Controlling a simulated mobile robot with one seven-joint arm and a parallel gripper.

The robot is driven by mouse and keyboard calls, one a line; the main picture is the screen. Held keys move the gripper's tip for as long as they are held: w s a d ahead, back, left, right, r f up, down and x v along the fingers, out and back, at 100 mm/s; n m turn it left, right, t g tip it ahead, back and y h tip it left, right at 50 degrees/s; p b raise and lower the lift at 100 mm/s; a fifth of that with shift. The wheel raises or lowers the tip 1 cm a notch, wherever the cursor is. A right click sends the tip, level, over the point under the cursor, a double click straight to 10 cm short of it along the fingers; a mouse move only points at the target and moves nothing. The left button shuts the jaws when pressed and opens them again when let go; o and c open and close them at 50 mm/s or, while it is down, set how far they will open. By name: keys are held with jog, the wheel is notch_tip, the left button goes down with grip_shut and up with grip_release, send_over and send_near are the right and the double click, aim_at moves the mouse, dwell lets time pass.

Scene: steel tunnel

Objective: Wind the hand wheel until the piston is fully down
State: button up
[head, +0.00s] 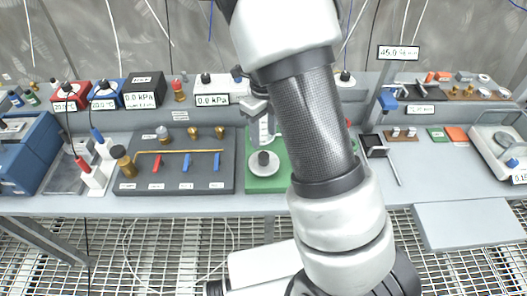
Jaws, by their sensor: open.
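A pale round disc with a dark knob (263,165), which looks like the hand wheel, sits on a green base (256,205) at the middle of the bench. A white upright piece with scale marks (264,130) stands just behind it; I cannot make out the piston or its height. My gripper (257,104) shows small and partly hidden beside my arm, above and behind the wheel in the picture. It is open and appears apart from the wheel. My arm covers the right part of the green base.
A dark panel (215,178) with brass fittings and coloured levers lies left of the green base. Gauges reading 0.0 kPa (211,100) stand on the shelf behind. A small black tray (373,146) and a rod (393,168) lie to the right. The bench's front strip is clear.

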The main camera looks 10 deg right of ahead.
aim_at(264, 156)
notch_tip(264, 156, down, 9)
jog(key=shift+r, duration=0.15)
jog(key=c, duration=1)
jog(key=shift+c, duration=0.2)
